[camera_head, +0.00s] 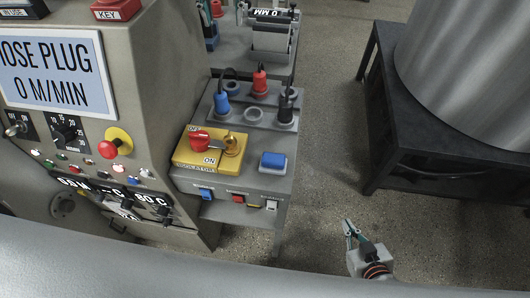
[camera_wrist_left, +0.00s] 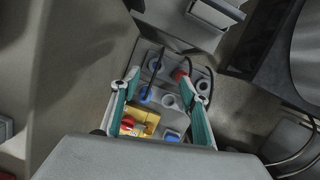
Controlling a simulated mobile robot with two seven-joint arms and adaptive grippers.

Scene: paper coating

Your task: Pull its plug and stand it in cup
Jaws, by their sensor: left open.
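A blue plug (camera_head: 222,104), a red plug (camera_head: 260,82) and a black plug (camera_head: 287,106) stand upright in a grey holder panel. In the left wrist view the blue plug (camera_wrist_left: 145,96), the red plug (camera_wrist_left: 181,75) and the cup (camera_wrist_left: 169,102) lie beyond my left gripper (camera_wrist_left: 170,85). Its teal fingers are spread apart, with nothing between them. I do not make it out in the head view. My right gripper (camera_head: 356,232) seems to be the one low at right; its jaw state is unclear.
A yellow isolator plate (camera_head: 235,143) with a red switch (camera_head: 203,139) and a blue block (camera_head: 272,161) are in front of the plugs. The control cabinet (camera_head: 160,60) rises at left. A dark table (camera_head: 400,150) with a metal drum stands at right, across open floor.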

